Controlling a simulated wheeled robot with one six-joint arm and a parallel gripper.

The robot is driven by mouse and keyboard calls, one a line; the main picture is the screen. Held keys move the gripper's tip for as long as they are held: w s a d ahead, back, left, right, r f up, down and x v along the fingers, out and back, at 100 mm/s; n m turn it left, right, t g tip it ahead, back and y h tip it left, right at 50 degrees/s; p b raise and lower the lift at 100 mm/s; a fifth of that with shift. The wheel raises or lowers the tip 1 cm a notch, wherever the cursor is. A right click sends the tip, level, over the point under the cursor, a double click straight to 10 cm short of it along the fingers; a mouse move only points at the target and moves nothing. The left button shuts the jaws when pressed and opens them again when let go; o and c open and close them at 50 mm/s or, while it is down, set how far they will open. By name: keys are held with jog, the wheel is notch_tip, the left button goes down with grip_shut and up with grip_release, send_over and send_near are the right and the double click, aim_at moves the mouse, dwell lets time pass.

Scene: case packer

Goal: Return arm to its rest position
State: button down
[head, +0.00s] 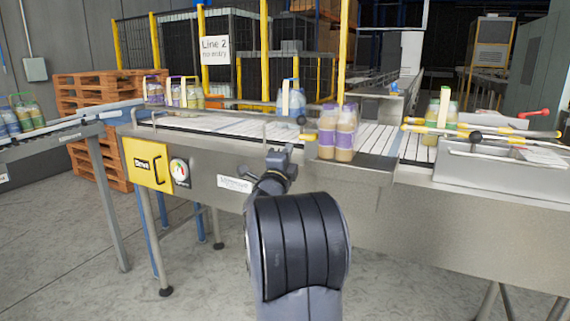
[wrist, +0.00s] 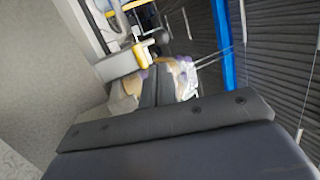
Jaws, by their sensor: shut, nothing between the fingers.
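My arm reaches up from the bottom middle of the head view, and its end stands in front of the conveyor's front side. In the wrist view my gripper (wrist: 152,90) has its dark fingers together with nothing between them. In the head view the fingertips cannot be made out past my wrist. Purple-capped bottles (head: 337,131) with tan contents stand upright on the conveyor (head: 235,125), near its front edge and right of my arm's end. Bottles also show blurred beyond the fingers in the wrist view (wrist: 182,78).
More packs (head: 175,95) stand at the conveyor's far left. A side conveyor (head: 60,135) and wooden pallets (head: 95,105) are left. Floor in front at left is clear.

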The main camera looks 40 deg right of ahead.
jog(key=shift+v, duration=1.15)
jog(key=shift+w+d, duration=0.1)
